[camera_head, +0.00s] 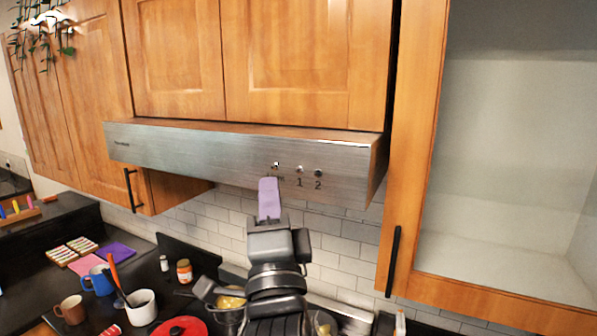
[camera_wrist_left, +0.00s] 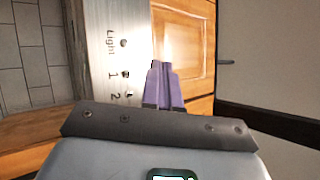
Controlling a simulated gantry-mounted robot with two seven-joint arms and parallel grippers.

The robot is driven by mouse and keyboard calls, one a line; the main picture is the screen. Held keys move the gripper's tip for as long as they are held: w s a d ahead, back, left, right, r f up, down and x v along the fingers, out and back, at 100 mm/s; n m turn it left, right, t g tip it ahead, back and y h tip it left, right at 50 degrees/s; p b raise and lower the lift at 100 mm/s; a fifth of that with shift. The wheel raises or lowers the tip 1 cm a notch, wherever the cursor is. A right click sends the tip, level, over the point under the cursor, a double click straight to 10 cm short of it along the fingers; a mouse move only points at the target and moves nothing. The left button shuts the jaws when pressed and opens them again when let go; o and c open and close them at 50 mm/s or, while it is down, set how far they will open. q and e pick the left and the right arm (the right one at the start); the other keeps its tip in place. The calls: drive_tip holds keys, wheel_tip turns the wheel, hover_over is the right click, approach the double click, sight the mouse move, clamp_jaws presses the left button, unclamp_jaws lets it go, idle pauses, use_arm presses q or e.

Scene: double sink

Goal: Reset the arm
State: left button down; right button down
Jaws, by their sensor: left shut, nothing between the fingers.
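My left gripper (camera_head: 269,199) is in the middle of the head view, its purple fingers pointing up at the lower edge of the steel range hood (camera_head: 215,155). The fingers are together with nothing visible between them. In the left wrist view the closed fingers (camera_wrist_left: 164,82) show beside the hood front (camera_wrist_left: 105,55), which carries buttons marked Light, 1 and 2. The buttons (camera_head: 298,170) also show in the head view, just above and right of the fingertips. I cannot tell whether the fingers touch the hood. My right gripper is in neither view.
Wooden cabinets (camera_head: 175,55) hang above the hood. An open cabinet (camera_head: 510,170) with bare shelves is at the right. Below, the dark counter holds a white mug (camera_head: 142,308), a blue mug (camera_head: 98,281), a red lid (camera_head: 180,328) and a jar (camera_head: 184,271).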

use_arm(q)
drive_tip(key=w+a+f+g+p, duration=0.1)
drive_tip(key=w+a+f+g, duration=0.1)
drive_tip(key=f, duration=0.7)
drive_tip(key=w+a+f+g+p, duration=0.2)
drive_tip(key=f, duration=0.7)
drive_tip(key=s+a+f+n+g+p, duration=0.1)
drive_tip(key=s+a+f+g+p, duration=0.15)
drive_tip(key=f, duration=0.65)
drive_tip(key=s+a+f+g+p, duration=0.1)
drive_tip(key=s+a+f+g, duration=0.25)
drive_tip(key=f, duration=0.65)
drive_tip(key=s+a+f+n+g+h+p, duration=0.25)
drive_tip(key=s+a+f+g, duration=0.35)
drive_tip(key=s+f, duration=0.7)
drive_tip(key=s+a+r+n+g, duration=0.1)
drive_tip(key=s+a+n+g, duration=0.1)
drive_tip(key=s+n, duration=0.3)
drive_tip(key=s+a+r+n+g+p, duration=0.1)
drive_tip(key=s+n, duration=0.4)
drive_tip(key=s, duration=0.6)
drive_tip(key=shift+a+r+g+p, duration=0.15)
drive_tip(key=shift+a+g+p, duration=0.15)
drive_tip(key=shift+a+g, duration=0.6)
